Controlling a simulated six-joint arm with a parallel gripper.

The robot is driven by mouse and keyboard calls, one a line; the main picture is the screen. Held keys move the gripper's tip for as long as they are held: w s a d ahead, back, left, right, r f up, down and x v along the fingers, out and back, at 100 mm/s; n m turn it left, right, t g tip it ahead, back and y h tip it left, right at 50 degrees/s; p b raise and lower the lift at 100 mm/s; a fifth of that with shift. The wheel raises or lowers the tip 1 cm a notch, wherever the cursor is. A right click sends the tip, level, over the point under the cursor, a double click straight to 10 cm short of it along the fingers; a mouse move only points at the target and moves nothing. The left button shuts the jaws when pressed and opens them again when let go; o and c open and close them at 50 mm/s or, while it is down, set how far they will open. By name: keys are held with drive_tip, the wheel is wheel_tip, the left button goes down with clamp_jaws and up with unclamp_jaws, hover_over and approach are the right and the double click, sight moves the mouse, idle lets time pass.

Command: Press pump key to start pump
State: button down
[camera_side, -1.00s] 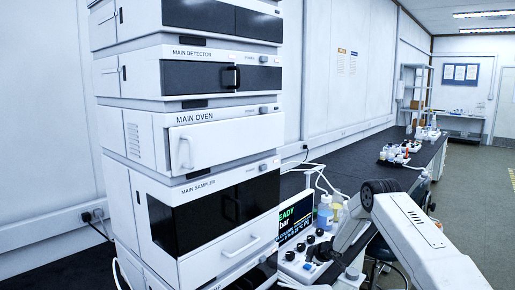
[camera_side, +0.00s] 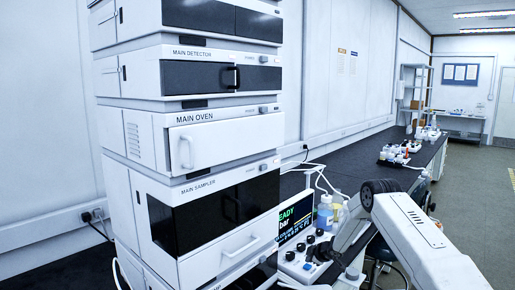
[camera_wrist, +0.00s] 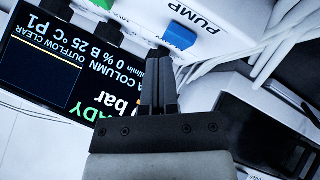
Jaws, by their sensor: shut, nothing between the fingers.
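The pump key is a blue block (camera_wrist: 179,37) next to the word PUMP on a white key panel (camera_wrist: 222,38), in the wrist view. It also shows as a small blue spot (camera_side: 308,266) low in the side view. My gripper (camera_wrist: 160,52) is shut and empty, with its dark fingertips just below and left of the blue key in the wrist view. Whether the tips touch the key or panel cannot be told. In the side view my arm comes in from the right, and the fingers are hard to make out beside the panel.
A display (camera_side: 295,218) reading READY stands behind the key panel; it also fills the left of the wrist view (camera_wrist: 40,62). Black keys (camera_wrist: 108,36) sit beside the blue one. White cables (camera_wrist: 265,45) run at right. The instrument stack (camera_side: 215,215) stands left; bottles (camera_side: 326,212) are behind.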

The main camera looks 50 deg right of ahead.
sight(309, 266)
drive_tip(key=shift+f, duration=0.2)
drive_tip(key=shift+f, duration=0.25)
drive_tip(key=shift+f, duration=0.5)
idle(1.6)
drive_tip(key=shift+r, duration=0.95)
drive_tip(key=shift+r, duration=0.15)
drive_tip(key=shift+r, duration=2.35)
